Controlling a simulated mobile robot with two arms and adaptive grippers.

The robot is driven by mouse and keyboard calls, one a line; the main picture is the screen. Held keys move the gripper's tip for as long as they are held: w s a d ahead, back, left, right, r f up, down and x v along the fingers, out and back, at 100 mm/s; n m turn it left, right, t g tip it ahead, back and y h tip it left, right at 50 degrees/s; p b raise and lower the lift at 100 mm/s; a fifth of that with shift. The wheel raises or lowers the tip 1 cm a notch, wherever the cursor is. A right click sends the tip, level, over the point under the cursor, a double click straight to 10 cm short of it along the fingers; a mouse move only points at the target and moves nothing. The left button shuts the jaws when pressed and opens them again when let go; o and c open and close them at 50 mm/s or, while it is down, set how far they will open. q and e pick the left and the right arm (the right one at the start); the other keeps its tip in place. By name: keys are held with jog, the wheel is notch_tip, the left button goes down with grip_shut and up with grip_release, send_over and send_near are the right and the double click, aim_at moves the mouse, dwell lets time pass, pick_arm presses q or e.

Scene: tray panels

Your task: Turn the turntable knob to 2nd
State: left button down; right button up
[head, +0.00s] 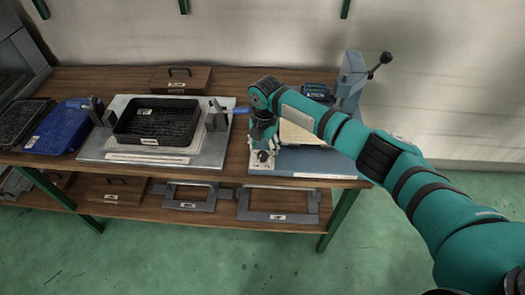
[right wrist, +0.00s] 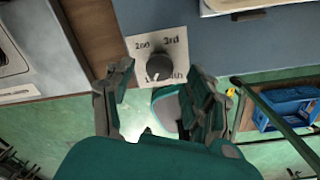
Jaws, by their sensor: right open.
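The dark round knob (right wrist: 152,63) sits on a white label plate (right wrist: 173,40) in the right wrist view. The plate reads 2nd at upper left and 3rd at upper right; 1st and 4th below are partly covered by the knob. A small pale mark shows on the knob's lower edge; I cannot tell its exact setting. The plate also shows in the head view (head: 259,167), at the front left corner of the blue panel (head: 300,161). My right gripper (right wrist: 160,78) is open, its fingers on either side below the knob, apparently apart from it. My left gripper is out of view.
Left of the blue panel, a grey panel (head: 95,150) bears a black tray (head: 157,125). A blue tray (head: 58,130) lies further left on the wooden table. A grey post with a lever (head: 352,78) stands behind my right arm. The floor in front is clear.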

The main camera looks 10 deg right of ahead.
aim_at(262, 157)
jog(key=shift+f, duration=1.2)
grip_shut()
